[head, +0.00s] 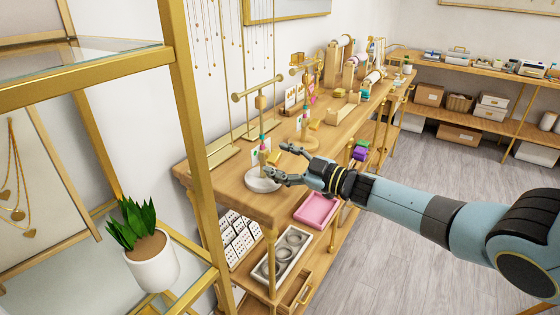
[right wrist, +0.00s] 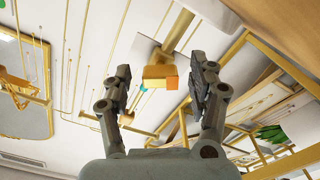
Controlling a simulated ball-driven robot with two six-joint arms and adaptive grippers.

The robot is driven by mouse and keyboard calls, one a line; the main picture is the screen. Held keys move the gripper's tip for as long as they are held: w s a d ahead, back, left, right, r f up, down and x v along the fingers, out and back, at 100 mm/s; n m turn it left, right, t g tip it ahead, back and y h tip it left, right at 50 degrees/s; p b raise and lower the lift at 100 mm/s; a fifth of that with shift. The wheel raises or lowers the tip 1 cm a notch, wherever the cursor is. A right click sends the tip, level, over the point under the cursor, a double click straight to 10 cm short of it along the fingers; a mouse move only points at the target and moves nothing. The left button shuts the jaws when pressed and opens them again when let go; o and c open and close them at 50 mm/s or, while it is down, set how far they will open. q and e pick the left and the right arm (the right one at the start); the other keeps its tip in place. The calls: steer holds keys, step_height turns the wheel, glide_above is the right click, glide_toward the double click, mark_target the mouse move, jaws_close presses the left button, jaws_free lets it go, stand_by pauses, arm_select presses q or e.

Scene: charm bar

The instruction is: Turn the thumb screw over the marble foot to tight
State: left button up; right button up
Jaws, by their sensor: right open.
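The marble foot (head: 262,185) is a round white disc at the near end of the wooden table, carrying an upright stand with a gold crossbar (head: 258,91). A small yellow thumb screw (head: 273,157) sits low on this stand, above the foot. My right gripper (head: 274,161) is open at the thumb screw, with its fingers spread to either side. In the right wrist view, the thumb screw (right wrist: 160,77) shows as a yellow block between the two open fingers (right wrist: 160,88), with visible gaps on both sides. My left gripper is not in view.
A second stand on a wooden foot (head: 299,144) with its own yellow screw (head: 315,124) stands just behind. A pink tray (head: 316,210) and a ring tray (head: 281,254) lie on the lower shelf. A gold-framed shelf with a potted plant (head: 151,257) is at the left.

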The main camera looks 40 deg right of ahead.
steer(key=v, duration=1.1)
steer(key=shift+s+d, duration=0.15)
steer(key=shift+s, duration=0.1)
steer(key=shift+f, duration=0.1)
steer(key=s+a+f+m+g+h+b, duration=0.1)
steer(key=s+f+m+g+h+b, duration=0.3)
steer(key=f, duration=0.9)
steer(key=s+a+f+m+t+b, duration=0.15)
steer(key=s+f+b, duration=0.5)
steer(key=f, duration=0.75)
steer(key=s+a+f+m+g+h+b, duration=0.1)
steer(key=s+f+m+g+h+b, duration=0.4)
steer(key=f, duration=0.8)
steer(key=s+a+f+g+b, duration=0.1)
steer(key=s+a+f+g, duration=0.1)
steer(key=s+f, duration=0.4)
steer(key=s+a+f+g+y+b, duration=0.1)
steer(key=s+f, duration=0.5)
steer(key=s, duration=0.7)
steer(key=s+a+f+g+b, duration=0.1)
steer(key=s+a+f+g, duration=0.2)
steer(key=s+f+g, duration=0.2)
steer(key=s+f, duration=0.2)
steer(key=s, duration=0.2)
steer(key=shift+s+a, duration=0.2)
steer(key=shift+a, duration=0.15)
steer(key=shift+s+n, duration=0.25)
steer(key=shift+c, duration=0.3)
